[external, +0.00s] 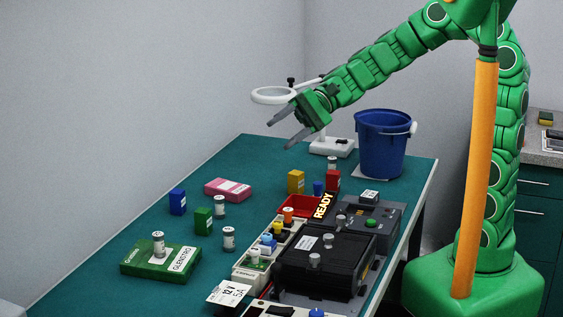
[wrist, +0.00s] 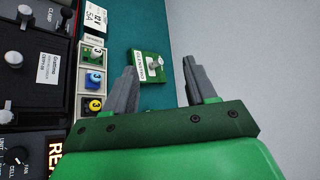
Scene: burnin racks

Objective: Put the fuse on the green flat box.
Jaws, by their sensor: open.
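The green flat box (external: 135,259) lies at the table's front left, with a white label on top. A small grey-and-white cylinder that looks like a fuse (external: 158,244) stands upright on it. The wrist view shows the box (wrist: 139,71) beyond my fingers, with the cylinder (wrist: 156,63) on it. I cannot tell which one the task means. My gripper (external: 280,134) is open and empty, high above the table's far part.
A black test fixture (external: 325,262) and a row of coloured parts fill the right side. Blue (external: 178,201) and green (external: 203,221) blocks and a pink box (external: 228,188) stand left. A blue bucket (external: 383,145) and a magnifier lamp (external: 273,95) are at the back.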

